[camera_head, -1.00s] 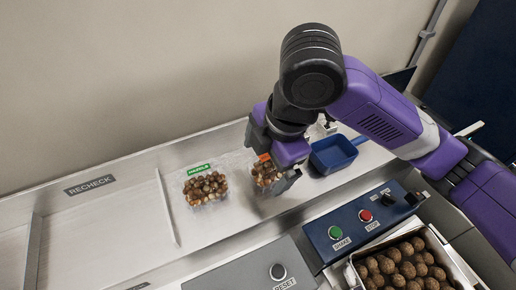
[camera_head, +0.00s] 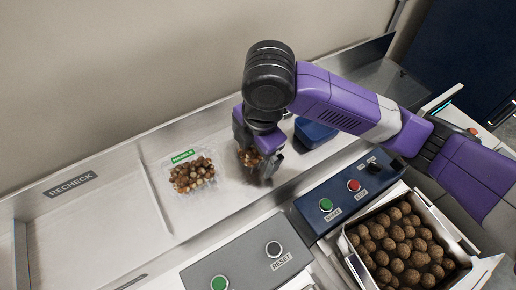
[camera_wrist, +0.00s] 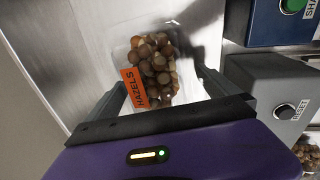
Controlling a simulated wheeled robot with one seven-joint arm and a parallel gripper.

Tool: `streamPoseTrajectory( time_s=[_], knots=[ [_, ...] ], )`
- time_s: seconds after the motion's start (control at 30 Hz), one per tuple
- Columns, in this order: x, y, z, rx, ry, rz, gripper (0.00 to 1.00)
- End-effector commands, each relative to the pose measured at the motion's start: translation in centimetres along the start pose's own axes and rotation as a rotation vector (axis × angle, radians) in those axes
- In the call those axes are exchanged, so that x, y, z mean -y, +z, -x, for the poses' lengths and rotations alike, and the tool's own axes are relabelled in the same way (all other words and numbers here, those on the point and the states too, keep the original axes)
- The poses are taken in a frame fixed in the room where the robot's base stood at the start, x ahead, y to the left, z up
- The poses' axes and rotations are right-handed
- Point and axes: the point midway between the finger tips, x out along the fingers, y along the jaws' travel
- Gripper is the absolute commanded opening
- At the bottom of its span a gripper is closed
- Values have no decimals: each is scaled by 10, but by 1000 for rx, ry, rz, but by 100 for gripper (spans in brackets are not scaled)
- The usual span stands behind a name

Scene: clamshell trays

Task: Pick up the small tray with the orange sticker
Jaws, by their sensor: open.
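The small clear tray with the orange sticker (camera_wrist: 132,87) lies on the metal chute and holds brown nuts; the sticker reads HAZELS in the wrist view. In the head view the same tray (camera_head: 247,158) is mostly hidden behind my gripper. My gripper (camera_wrist: 160,88) is open, with one finger on each side of the tray in the wrist view. I cannot tell whether the fingers touch it. In the head view my gripper (camera_head: 258,152) points down over the tray. Another clear tray with a green sticker (camera_head: 183,156) lies to the left, also filled with nuts.
A blue scoop or bin (camera_head: 314,132) sits behind my gripper to the right. A control box with green and red buttons (camera_head: 340,195) and a grey RESET box (camera_head: 245,262) stand in front. A box of brown balls (camera_head: 349,252) is at lower right. The RECHECK area (camera_head: 85,235) is empty.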

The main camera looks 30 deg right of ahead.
Motion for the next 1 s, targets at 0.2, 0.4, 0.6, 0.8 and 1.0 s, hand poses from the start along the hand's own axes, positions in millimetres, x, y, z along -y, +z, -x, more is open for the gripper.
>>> streamPoseTrajectory(
  time_s=[0.2,0.4,0.6,0.8,1.0],
  knots=[
    [0,0,0,0,0,0,89],
    [0,0,0,-1,0,0,50],
    [0,0,0,-1,1,0,41],
    [-1,0,4,-1,1,0,41],
    [-6,0,27,-1,4,2,41]
  ],
)
